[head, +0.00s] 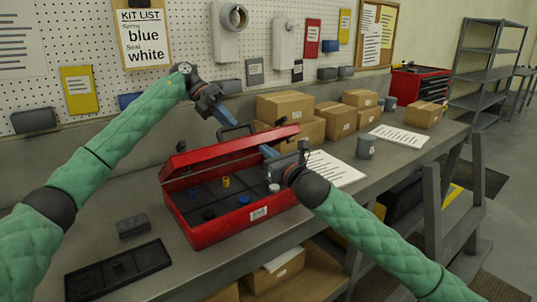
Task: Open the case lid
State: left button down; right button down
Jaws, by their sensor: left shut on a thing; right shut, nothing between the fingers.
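The red case (230,231) stands on the bench with its lid (215,150) raised at the back, showing the lid's inner face. Its dark handle (236,129) stands at the lid's top edge. My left gripper (229,121) is above the lid, its blue fingers shut on the handle; the exact contact is small to see. My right gripper (267,151) is shut and empty in front of the lid's right part, above the case's right end. Inside are dark compartments with a yellow piece (226,182), a blue piece (243,200) and a white piece (274,187).
Cardboard boxes (285,106) stand behind the case. A grey mug (366,147) and a paper sheet (335,170) are to the right. A black tray (117,271) and a dark block (132,226) lie at front left. The wall is close behind.

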pick_arm(q)
jog(key=shift+r, duration=0.1)
pick_arm(e)
jog(key=shift+r, duration=0.1)
pick_arm(q)
jog(key=shift+d, duration=0.15)
pick_arm(e)
jog(key=shift+w+a+r, duration=0.15)
jog(key=shift+w+r, duration=0.2)
jog(key=shift+r, duration=0.3)
pick_arm(q)
jog(key=shift+s, duration=0.1)
pick_arm(e)
jog(key=shift+w+a+r, duration=0.1)
jog(key=shift+r, duration=0.05)
pick_arm(q)
jog(key=c, duration=1.6)
grip_release()
jog(key=shift+o, duration=1)
